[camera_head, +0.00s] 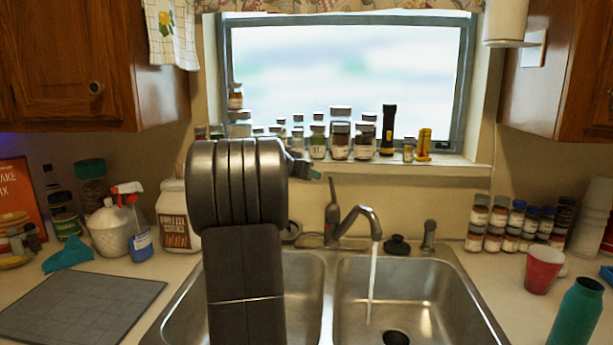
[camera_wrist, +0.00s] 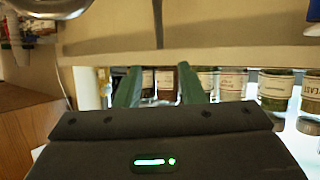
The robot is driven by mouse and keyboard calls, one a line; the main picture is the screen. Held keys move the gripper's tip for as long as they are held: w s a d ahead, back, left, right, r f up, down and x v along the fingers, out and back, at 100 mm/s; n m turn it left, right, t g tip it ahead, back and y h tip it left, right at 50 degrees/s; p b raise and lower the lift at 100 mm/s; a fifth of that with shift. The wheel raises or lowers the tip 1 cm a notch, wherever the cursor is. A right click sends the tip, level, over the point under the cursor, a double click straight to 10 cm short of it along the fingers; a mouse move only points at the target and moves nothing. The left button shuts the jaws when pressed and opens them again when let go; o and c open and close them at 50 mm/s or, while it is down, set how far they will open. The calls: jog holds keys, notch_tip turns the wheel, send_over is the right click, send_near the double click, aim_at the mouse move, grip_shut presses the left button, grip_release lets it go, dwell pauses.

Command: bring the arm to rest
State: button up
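My arm rises in front of the left sink basin in the head view, and its dark wrist hides part of the basin and wall. My gripper (camera_head: 314,174) shows only as a small greenish tip at the right of the wrist, in front of the window sill. In the wrist view my gripper (camera_wrist: 160,72) has two green fingers standing apart. No held thing shows between them; jars on the sill appear in the background. The wrist view looks upside down.
Jars and a flashlight (camera_head: 388,130) line the window sill (camera_head: 440,169). The faucet (camera_head: 357,222) runs into the right basin (camera_head: 425,290). A spray bottle (camera_head: 138,225) and grey mat (camera_head: 80,306) are left. A red cup (camera_head: 543,270) and green bottle (camera_head: 577,315) are right.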

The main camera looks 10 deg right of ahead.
aim_at(330, 181)
jog(key=shift+d, duration=0.1)
jog(key=p+x, duration=0.4)
jog(key=x, duration=0.8)
jog(key=shift+w+d, duration=0.2)
jog(key=shift+w, duration=0.1)
jog(key=shift+w+d+f, duration=0.3)
jog(key=shift+f, duration=0.1)
jog(key=shift+s, duration=0.1)
jog(key=shift+a+r, duration=0.1)
